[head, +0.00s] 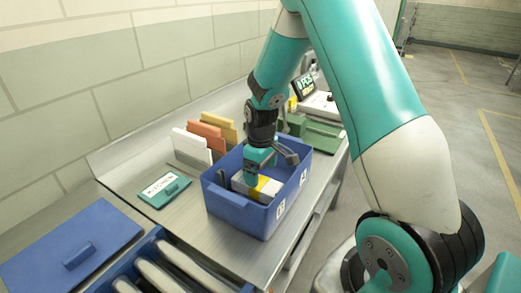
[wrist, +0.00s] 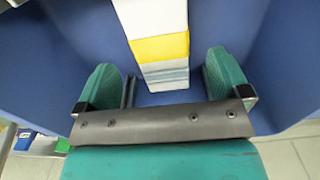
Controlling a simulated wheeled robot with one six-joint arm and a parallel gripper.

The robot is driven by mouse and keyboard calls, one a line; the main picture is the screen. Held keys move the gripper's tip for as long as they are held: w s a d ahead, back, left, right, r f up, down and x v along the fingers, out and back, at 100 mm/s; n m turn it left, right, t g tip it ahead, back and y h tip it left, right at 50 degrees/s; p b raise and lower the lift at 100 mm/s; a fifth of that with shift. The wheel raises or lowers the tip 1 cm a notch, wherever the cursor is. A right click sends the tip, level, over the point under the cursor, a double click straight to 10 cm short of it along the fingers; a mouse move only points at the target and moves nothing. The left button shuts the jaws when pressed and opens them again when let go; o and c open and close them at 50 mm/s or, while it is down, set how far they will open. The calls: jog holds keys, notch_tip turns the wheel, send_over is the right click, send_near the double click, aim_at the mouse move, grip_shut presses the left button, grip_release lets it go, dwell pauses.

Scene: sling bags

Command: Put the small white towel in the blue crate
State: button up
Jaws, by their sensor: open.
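The blue crate (head: 232,208) stands on the metal table in the head view, and its blue wall (wrist: 60,50) fills much of the wrist view. A white folded bundle with a yellow band (head: 265,187) lies inside it. It looks like the towel, though I cannot be sure. The bundle (wrist: 160,48) also shows in the wrist view, with white and grey layers at its near end. My gripper (head: 250,178) reaches down into the crate over the bundle. Its fingers (wrist: 168,85) are apart, one on each side of the bundle's near end, with gaps visible. The crate floor is partly hidden.
White, orange and yellow upright panels (head: 207,138) stand behind the crate. A green sign (head: 165,189) lies left of it. A blue lid-like panel (head: 62,238) and rollers (head: 160,275) are at lower left. A green box (head: 318,132) and a display (head: 304,86) are behind right.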

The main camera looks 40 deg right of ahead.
aim_at(260, 183)
notch_tip(260, 183, up, 9)
jog(key=b, duration=0.1)
jog(key=s+a+r+n+y, duration=0.1)
jog(key=s+a+r, duration=0.3)
jog(key=s+a, duration=0.7)
jog(key=s+a+r+n+y, duration=0.2)
jog(key=s+a+r, duration=0.3)
jog(key=s+a, duration=0.6)
jog(key=shift+a+r+y, duration=0.25)
jog(key=shift+a+y, duration=0.1)
jog(key=shift+y, duration=0.25)
